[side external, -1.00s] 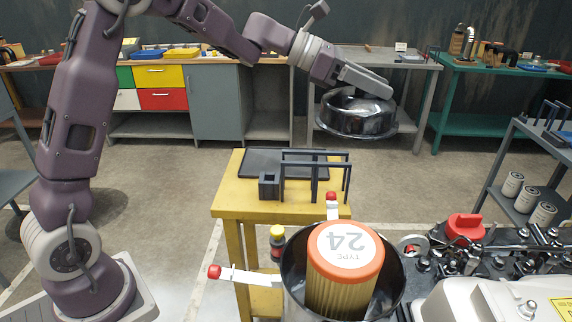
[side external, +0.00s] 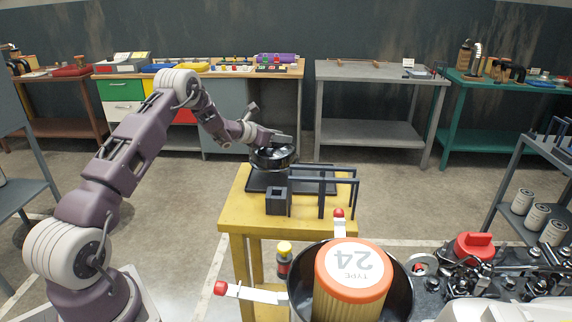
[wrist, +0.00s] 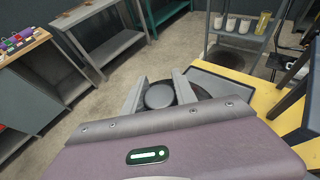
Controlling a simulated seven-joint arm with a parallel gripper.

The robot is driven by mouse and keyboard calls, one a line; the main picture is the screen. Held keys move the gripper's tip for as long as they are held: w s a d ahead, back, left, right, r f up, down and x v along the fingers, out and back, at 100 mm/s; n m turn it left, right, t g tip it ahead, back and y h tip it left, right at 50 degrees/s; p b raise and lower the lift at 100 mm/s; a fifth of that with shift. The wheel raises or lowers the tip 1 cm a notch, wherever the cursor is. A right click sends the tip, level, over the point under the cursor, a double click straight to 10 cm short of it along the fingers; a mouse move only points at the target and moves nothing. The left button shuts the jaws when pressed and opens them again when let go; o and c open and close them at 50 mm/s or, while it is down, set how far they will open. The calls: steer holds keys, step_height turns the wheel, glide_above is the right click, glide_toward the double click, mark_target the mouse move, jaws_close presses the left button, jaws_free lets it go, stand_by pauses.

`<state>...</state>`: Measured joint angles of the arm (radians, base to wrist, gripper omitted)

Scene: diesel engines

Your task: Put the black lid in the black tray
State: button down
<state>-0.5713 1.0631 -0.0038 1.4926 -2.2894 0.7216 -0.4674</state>
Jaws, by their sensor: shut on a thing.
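The black lid (side external: 273,162) is a shiny round cover, held over the left part of the black tray (side external: 316,186) on the yellow table. In the wrist view the lid's round knob (wrist: 160,96) sits between the fingers of my gripper (wrist: 159,92). My gripper (side external: 282,141) is shut on the lid from above. The tray's dark flat surface also shows in the wrist view (wrist: 232,82), right of the lid. I cannot tell whether the lid touches the tray; its lower edge appears at or just above it.
An orange-topped filter (side external: 354,262) sits in a black housing in front. Open floor lies behind the table.

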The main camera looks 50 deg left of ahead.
step_height(320, 180, down, 6)
steer(key=shift+r, duration=0.25)
steer(key=c, duration=1)
jaws_free()
steer(key=shift+f, duration=0.1)
